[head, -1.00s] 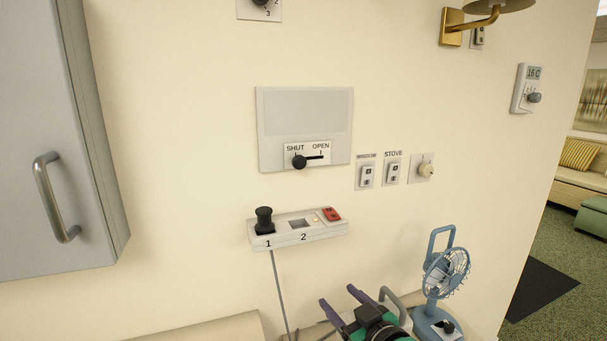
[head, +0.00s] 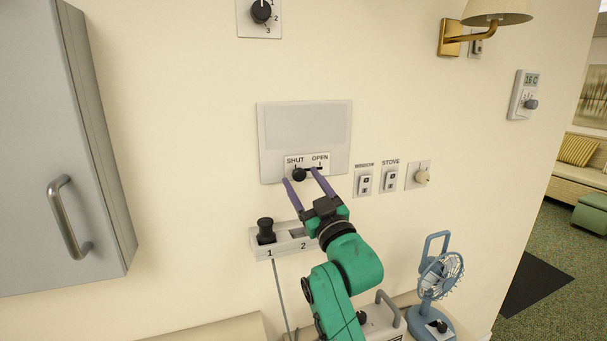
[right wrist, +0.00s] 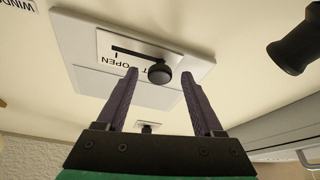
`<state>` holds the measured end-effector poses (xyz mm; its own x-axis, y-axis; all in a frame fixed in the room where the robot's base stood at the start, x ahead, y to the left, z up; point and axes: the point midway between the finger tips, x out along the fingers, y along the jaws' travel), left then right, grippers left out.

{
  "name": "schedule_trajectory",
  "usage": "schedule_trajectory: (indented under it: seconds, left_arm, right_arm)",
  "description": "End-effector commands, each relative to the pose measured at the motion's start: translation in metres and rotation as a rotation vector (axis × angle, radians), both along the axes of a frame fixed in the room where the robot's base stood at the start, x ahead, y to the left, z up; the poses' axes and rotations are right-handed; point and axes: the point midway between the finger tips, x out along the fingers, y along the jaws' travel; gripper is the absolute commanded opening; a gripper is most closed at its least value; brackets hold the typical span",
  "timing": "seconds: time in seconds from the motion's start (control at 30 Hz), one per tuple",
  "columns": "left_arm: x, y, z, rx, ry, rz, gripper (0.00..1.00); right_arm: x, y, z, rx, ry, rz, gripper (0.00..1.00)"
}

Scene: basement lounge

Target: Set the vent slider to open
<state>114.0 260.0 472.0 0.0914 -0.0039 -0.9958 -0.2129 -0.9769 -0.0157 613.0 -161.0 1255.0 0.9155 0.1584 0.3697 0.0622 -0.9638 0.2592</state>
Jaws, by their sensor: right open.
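The vent slider's black round knob (head: 299,174) sits at the left, SHUT end of its dark slot, on a white label plate (head: 293,161) marked SHUT and OPEN. The plate is on a grey wall panel (head: 305,127). The right wrist view shows the knob (right wrist: 159,73) upside down, with the slot running away to the left. My right gripper (head: 301,177) is open, its two purple fingers pointing at the panel. The fingertips (right wrist: 160,76) lie one on each side of the knob, apart from it as seen. How deep they reach past it I cannot tell. My left gripper is not in view.
A blue fan (head: 440,275) stands lower right; a grey cabinet (head: 60,150) is at left.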

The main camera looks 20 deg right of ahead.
Motion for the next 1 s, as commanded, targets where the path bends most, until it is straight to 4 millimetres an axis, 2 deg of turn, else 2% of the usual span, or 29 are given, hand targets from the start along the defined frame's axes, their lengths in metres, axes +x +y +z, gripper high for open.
schedule_trajectory:
  seconds: [0.23,0.27,0.3,0.43,1.0]
  left_arm:
    - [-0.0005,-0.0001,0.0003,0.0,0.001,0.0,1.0]
    - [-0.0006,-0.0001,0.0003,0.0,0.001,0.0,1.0]
    - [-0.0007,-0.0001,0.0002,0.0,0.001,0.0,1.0]
    - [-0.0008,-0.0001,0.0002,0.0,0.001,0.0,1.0]
    - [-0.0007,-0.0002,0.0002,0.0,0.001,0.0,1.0]
  right_arm:
    - [0.0027,0.0004,0.0,0.0,0.0,0.0,0.69]
    - [0.0026,0.0004,-0.0001,0.0,0.0,0.0,0.65]
    - [0.0025,0.0002,-0.0001,0.0,0.0,0.0,0.5]
    - [0.0024,0.0002,-0.0001,0.0,0.001,0.0,0.0]
    - [0.0023,0.0003,-0.0005,0.001,0.001,0.0,0.0]
